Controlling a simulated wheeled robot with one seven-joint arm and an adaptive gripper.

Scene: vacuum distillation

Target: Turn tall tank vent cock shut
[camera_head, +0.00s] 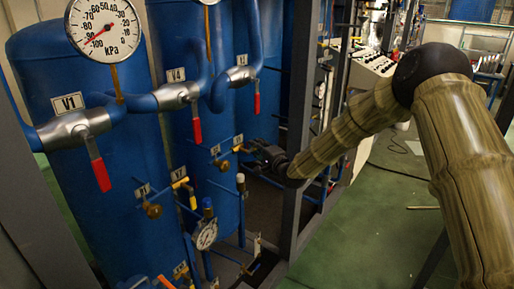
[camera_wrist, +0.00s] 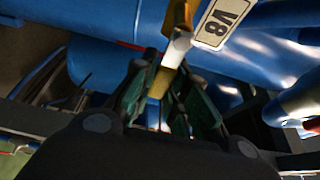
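A small brass cock (camera_wrist: 178,18) with a pale-ended handle (camera_wrist: 176,48) shows at the top middle of the wrist view, beside a V8 label (camera_wrist: 222,20). My gripper (camera_wrist: 168,75) points at it, with its green-padded fingers on either side of the brass part. Whether the fingers touch it is unclear. In the head view my gripper (camera_head: 262,150) is dark and small, close to the right of a brass and yellow cock (camera_head: 237,146) on a blue tank (camera_head: 205,115). My gripper partly hides what lies behind it.
Red-handled valves labelled V1 (camera_head: 84,128) and V4 (camera_head: 184,95) are on upper blue pipes. A cock near the V7 label (camera_head: 179,174) and a small gauge (camera_head: 206,234) sit lower left. A grey frame post (camera_head: 297,110) stands close beside my gripper.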

